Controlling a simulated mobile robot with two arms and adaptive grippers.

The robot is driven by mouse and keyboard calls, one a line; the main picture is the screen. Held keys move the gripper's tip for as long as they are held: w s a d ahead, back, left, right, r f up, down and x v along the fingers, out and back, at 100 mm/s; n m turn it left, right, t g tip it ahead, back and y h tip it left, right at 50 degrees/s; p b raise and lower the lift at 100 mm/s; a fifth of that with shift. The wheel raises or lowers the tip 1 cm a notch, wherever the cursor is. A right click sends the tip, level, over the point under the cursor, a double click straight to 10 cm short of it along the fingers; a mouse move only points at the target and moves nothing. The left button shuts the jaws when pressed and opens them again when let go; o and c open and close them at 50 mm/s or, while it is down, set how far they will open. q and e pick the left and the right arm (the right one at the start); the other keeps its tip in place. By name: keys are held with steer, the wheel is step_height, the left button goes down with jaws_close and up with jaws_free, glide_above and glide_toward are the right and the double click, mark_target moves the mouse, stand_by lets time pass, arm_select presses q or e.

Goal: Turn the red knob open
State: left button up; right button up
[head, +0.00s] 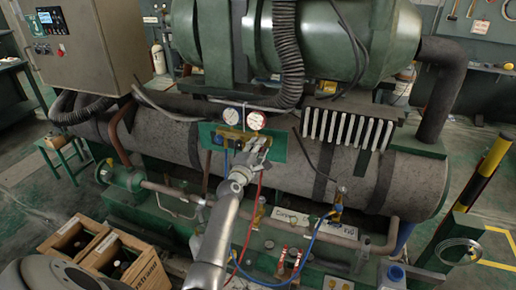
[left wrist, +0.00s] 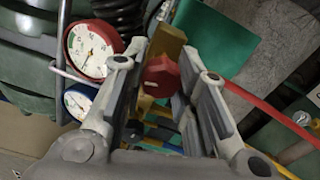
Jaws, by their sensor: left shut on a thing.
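The red knob (left wrist: 160,72) shows in the left wrist view between the fingers of my left gripper (left wrist: 165,78), in front of a brass manifold block (left wrist: 168,40). My left gripper is shut on the red knob. In the head view my left gripper (head: 257,147) is at the manifold, just below the gauges, and hides the knob. A red-rimmed gauge (left wrist: 92,48) and a blue-rimmed gauge (left wrist: 78,100) sit beside the fingers. My right gripper is not in view.
A green panel (head: 279,150) backs the manifold, in front of a large grey cylinder (head: 380,180). A red hose (head: 254,215) and a blue hose (head: 310,243) hang below. Wooden crates (head: 127,262) stand at lower left. A yellow-black post (head: 487,170) stands at right.

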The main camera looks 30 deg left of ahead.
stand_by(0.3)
arm_select(q)
steer(key=o, duration=1)
steer(key=shift+o, duration=0.2)
steer(key=v, duration=1.2)
steer(key=shift+a+f, duration=0.1)
